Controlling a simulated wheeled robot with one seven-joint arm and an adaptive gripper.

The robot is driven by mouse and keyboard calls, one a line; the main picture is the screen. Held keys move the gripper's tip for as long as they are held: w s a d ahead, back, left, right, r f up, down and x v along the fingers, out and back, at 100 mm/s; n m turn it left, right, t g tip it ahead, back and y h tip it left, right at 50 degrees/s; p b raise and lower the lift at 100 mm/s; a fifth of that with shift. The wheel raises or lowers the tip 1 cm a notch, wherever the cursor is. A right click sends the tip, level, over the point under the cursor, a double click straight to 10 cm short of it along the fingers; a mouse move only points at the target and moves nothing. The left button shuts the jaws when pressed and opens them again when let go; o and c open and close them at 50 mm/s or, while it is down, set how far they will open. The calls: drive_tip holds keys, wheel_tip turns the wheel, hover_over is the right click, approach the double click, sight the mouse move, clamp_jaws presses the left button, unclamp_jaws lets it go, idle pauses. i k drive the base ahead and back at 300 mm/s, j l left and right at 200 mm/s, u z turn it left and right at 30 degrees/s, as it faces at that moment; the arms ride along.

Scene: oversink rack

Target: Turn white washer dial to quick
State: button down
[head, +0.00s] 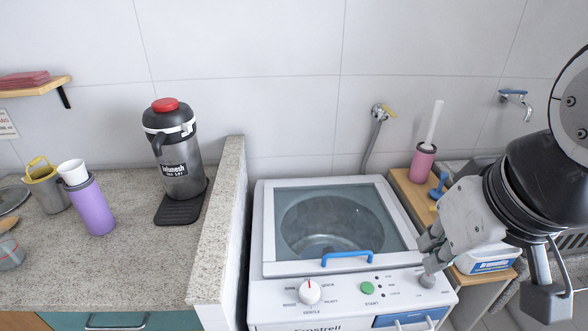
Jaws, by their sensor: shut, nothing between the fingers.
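The white washer (263,269) stands in the middle, with a glass lid and a blue lid handle (347,258). Its white dial (310,293) is at the left of the front panel, with a red mark near its top edge. Small labels surround it; one at its upper right seems to read QUICK. My gripper (427,261) is shut and empty over the washer's right front corner, well to the right of the dial. It hides part of the panel's right end.
A green start button (367,288) sits right of the dial. A raised stone ledge (222,225) borders the washer's left side. The counter holds a black jug (178,160) and a purple bottle (91,205). The space above the dial is clear.

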sight(310, 292)
drive_tip(key=k+l+u, duration=0.1)
drive_tip(key=k, duration=0.25)
drive_tip(key=l+u, duration=0.4)
drive_tip(key=l, duration=0.65)
drive_tip(key=j+z, duration=0.25)
drive_tip(key=j, duration=0.4)
drive_tip(key=j+z, duration=0.25)
drive_tip(key=j, duration=0.4)
drive_tip(key=j+z, duration=0.25)
drive_tip(key=j, duration=0.4)
drive_tip(key=k+j+z, duration=0.1)
drive_tip(key=j+z, duration=0.15)
drive_tip(key=j, duration=0.35)
